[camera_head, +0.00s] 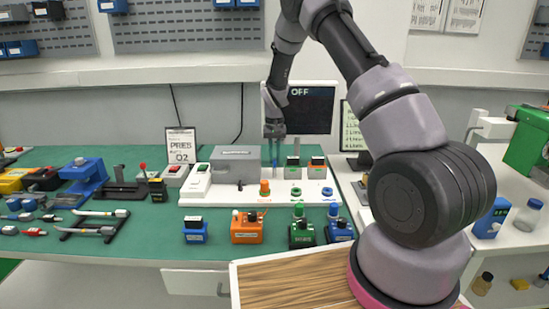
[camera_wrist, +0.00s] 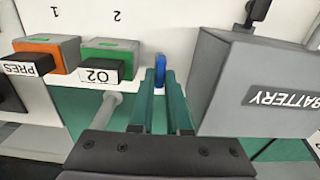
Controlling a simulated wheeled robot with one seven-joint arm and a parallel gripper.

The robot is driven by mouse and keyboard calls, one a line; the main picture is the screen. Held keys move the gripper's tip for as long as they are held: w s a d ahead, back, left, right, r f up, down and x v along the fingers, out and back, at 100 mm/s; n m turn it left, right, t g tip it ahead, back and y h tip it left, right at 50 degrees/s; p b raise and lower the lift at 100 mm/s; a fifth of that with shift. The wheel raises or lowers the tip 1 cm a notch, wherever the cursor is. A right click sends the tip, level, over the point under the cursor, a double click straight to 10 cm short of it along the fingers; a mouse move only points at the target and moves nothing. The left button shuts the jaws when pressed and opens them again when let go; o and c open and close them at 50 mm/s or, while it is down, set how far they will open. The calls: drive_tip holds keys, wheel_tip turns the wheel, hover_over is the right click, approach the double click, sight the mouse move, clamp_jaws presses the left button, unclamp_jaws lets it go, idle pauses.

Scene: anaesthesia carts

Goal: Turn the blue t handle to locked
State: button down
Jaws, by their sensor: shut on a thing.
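The blue T handle (camera_wrist: 160,62) stands between the two teal fingertips of my gripper (camera_wrist: 160,78) in the wrist view. Its upright blue face shows past the tips, and the fingers are closed on it. In the head view my gripper (camera_head: 274,146) points down at the back of the white panel (camera_head: 225,192), just right of the grey box (camera_head: 236,163). Any locked mark near the handle cannot be read.
The grey box marked BATTERY (camera_wrist: 262,85) stands close to the right of my fingers in the wrist view. Orange (camera_wrist: 52,50) and green (camera_wrist: 108,50) blocks labelled PRES and O2 stand to the left. A monitor (camera_head: 308,108) reading OFF stands behind.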

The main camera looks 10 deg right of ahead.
drive_tip(key=c, duration=0.9)
unclamp_jaws()
wheel_tip(320, 180, up, 11)
drive_tip(key=shift+f, duration=0.1)
wheel_tip(320, 180, up, 12)
drive_tip(key=t, duration=0.2)
hover_over(275, 160)
drive_tip(key=s+d, duration=0.2)
drive_tip(key=s, duration=0.4)
drive_tip(key=s+d+r+m+t+y, duration=0.1)
drive_tip(key=s+d+r+y, duration=0.1)
drive_tip(key=s+r, duration=0.55)
drive_tip(key=s+r+t, duration=0.1)
drive_tip(key=s+r, duration=0.1)
drive_tip(key=s, duration=0.5)
drive_tip(key=s+d+r+t, duration=0.1)
drive_tip(key=s+r, duration=0.1)
drive_tip(key=s, duration=0.5)
drive_tip(key=s+r+m+t, duration=0.1)
drive_tip(key=s+r+t, duration=0.1)
drive_tip(key=s, duration=0.5)
drive_tip(key=shift+s+d+r, duration=0.25)
drive_tip(key=shift+s+d, duration=0.05)
drive_tip(key=shift+s, duration=0.1)
